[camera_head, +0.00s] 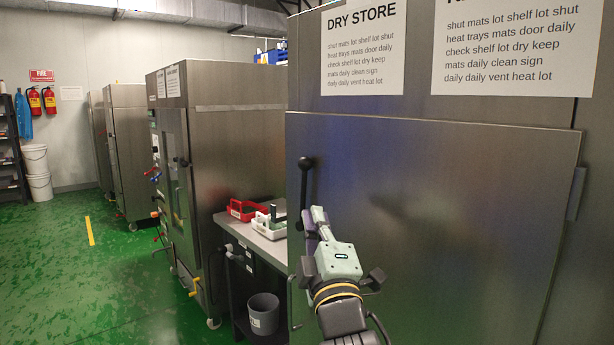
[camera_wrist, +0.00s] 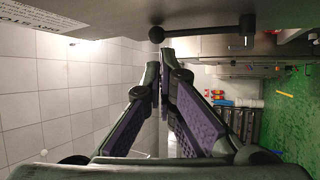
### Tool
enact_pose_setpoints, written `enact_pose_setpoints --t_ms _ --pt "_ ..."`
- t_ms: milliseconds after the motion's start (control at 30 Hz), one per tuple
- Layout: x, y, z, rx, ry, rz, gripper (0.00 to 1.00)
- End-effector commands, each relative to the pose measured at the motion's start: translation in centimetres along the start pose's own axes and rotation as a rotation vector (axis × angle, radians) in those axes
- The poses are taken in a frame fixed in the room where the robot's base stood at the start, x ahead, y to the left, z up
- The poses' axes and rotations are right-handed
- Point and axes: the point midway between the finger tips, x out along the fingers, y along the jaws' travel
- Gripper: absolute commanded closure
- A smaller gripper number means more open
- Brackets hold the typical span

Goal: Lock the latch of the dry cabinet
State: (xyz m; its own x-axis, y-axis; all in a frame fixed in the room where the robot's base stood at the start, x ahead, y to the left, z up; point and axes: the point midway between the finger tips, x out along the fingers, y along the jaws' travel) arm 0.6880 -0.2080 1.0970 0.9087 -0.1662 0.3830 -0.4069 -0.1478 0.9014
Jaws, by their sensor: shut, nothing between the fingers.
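The dry cabinet (camera_head: 430,210) fills the right of the head view, its large steel door closed or nearly so; I cannot tell which. Its latch (camera_head: 304,185) is a dark lever with a black ball knob at the top, standing upright near the door's left edge. In the wrist view the latch (camera_wrist: 200,32) lies across the top, its ball at the left end. My gripper (camera_head: 317,214) is shut and empty, in front of the lever's lower part, which it hides in the head view. In the wrist view the fingertips (camera_wrist: 160,62) are just below the ball, apparently apart from it.
A bench (camera_head: 262,240) left of the cabinet holds a red tray (camera_head: 245,211) and a white tray (camera_head: 268,230). A grey bin (camera_head: 264,314) stands below. Another steel cabinet (camera_head: 235,150) stands beyond. The green floor (camera_head: 75,270) at left is open.

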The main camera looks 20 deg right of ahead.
Motion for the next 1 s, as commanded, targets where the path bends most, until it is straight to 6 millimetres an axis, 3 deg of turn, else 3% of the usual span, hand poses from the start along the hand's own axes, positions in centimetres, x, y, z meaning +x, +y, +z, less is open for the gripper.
enact_pose_setpoints --t_ms 300,500,700,1000 --pt "7.1 0.4 -0.2 0.000 0.000 -0.002 1.00" --pt "10.3 0.3 -0.1 -0.001 0.000 -0.001 1.00" --pt "11.7 0.1 0.0 0.000 -0.001 0.000 1.00" --pt "11.8 0.0 0.0 0.000 -0.001 0.000 1.00"
